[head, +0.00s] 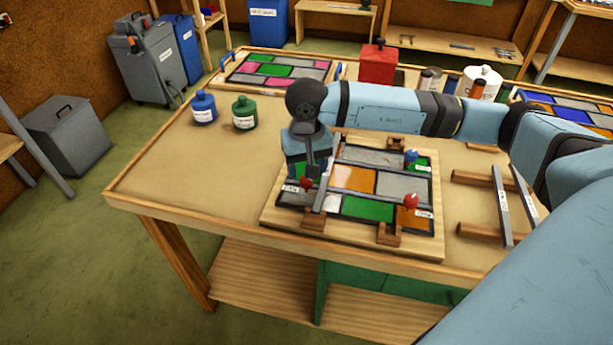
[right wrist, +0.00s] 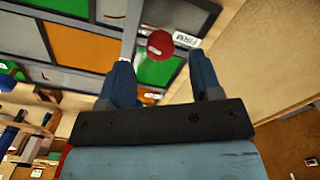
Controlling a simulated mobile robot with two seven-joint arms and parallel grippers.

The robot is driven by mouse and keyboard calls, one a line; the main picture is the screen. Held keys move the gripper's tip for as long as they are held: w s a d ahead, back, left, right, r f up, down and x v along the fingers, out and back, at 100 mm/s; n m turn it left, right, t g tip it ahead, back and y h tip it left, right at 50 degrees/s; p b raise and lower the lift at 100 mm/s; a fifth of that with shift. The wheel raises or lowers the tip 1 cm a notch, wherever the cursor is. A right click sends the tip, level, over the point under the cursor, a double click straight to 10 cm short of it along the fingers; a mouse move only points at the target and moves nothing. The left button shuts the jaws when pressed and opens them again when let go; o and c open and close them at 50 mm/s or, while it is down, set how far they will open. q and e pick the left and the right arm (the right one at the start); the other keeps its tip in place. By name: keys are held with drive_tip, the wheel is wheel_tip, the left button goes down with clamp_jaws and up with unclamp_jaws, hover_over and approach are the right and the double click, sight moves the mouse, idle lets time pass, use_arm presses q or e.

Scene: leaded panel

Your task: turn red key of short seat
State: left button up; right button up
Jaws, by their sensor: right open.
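A leaded panel of grey, orange and green panes (head: 352,178) lies on a wooden board (head: 272,213) on the table. A red key (head: 306,184) stands at its left edge beside a small white label (head: 290,188). My right gripper (head: 312,172) points down over that key. In the right wrist view my open gripper (right wrist: 161,68) has the red key (right wrist: 160,45) between and just beyond its fingertips, with no clear contact. The label (right wrist: 187,42) there is too blurred to read surely. Another red key (head: 410,201) stands at the panel's right front corner. My left gripper is out of view.
A grey metal strip (head: 325,188) runs beside the left red key. A blue key (head: 411,156) stands at the panel's back right. Loose strips (head: 502,205) lie on wooden rests to the right. Blue (head: 204,108) and green (head: 244,113) bottles stand behind left.

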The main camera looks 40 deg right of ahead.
sight(306, 185)
wheel_tip(306, 185, down, 3)
drive_tip(key=shift+f, duration=0.35)
drive_tip(key=c, duration=0.9)
